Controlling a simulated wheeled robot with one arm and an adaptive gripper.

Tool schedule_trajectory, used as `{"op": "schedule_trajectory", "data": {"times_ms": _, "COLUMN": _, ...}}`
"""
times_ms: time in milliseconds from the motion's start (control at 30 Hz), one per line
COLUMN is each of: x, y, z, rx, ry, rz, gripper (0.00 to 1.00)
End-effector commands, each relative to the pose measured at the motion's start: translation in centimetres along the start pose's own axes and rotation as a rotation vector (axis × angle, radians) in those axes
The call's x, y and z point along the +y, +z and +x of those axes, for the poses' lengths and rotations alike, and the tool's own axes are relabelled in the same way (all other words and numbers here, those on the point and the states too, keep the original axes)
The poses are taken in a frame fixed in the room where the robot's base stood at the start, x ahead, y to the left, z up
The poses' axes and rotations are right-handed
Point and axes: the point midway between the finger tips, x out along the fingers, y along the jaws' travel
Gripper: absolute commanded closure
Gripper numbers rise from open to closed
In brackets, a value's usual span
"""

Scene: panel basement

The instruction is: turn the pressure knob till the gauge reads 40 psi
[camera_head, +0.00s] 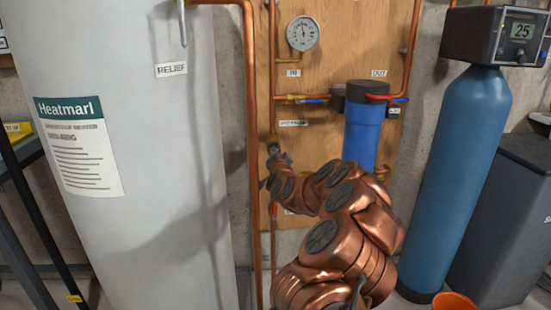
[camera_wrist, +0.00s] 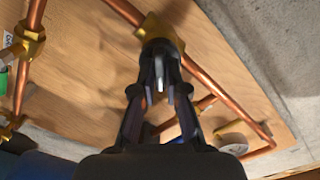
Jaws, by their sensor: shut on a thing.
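The round white gauge (camera_head: 303,33) is on the upper part of the wooden panel. Its dark needle points roughly straight up, but the figures are too small to read. My gripper (camera_head: 273,150) is at the left copper pipe of the panel, below and left of the gauge. In the wrist view my gripper (camera_wrist: 160,84) is shut on the pressure knob, just at a brass pipe fitting (camera_wrist: 160,48). The fingers hide most of the knob. A grey stub (camera_wrist: 160,78) shows between them.
A white heater tank (camera_head: 140,220) stands close on the left. A vertical copper pipe (camera_head: 251,100) runs between it and my gripper. A blue filter housing (camera_head: 363,140) is right of my gripper. A tall blue tank (camera_head: 464,150) stands farther right.

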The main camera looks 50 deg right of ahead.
Motion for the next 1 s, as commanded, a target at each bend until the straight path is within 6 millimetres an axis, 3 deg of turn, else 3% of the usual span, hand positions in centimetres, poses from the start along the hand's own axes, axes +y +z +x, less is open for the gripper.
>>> {"op": "schedule_trajectory", "data": {"times_ms": 600, "x": 0.12, "y": -0.18, "z": 0.02, "rx": 0.003, "ry": 0.002, "rz": 0.053, "gripper": 1.0}}
{"op": "schedule_trajectory", "data": {"times_ms": 633, "x": 0.12, "y": -0.18, "z": 0.02, "rx": 0.003, "ry": 0.002, "rz": 0.053, "gripper": 0.87}}
{"op": "schedule_trajectory", "data": {"times_ms": 800, "x": 0.09, "y": -0.13, "z": 0.02, "rx": 0.002, "ry": 0.002, "rz": 0.052, "gripper": 0.69}}
{"op": "schedule_trajectory", "data": {"times_ms": 867, "x": 0.07, "y": -0.11, "z": 0.02, "rx": 0.002, "ry": 0.001, "rz": 0.052, "gripper": 0.63}}
{"op": "schedule_trajectory", "data": {"times_ms": 1000, "x": 0.05, "y": -0.07, "z": 0.02, "rx": 0.001, "ry": 0.001, "rz": 0.052, "gripper": 0.62}}
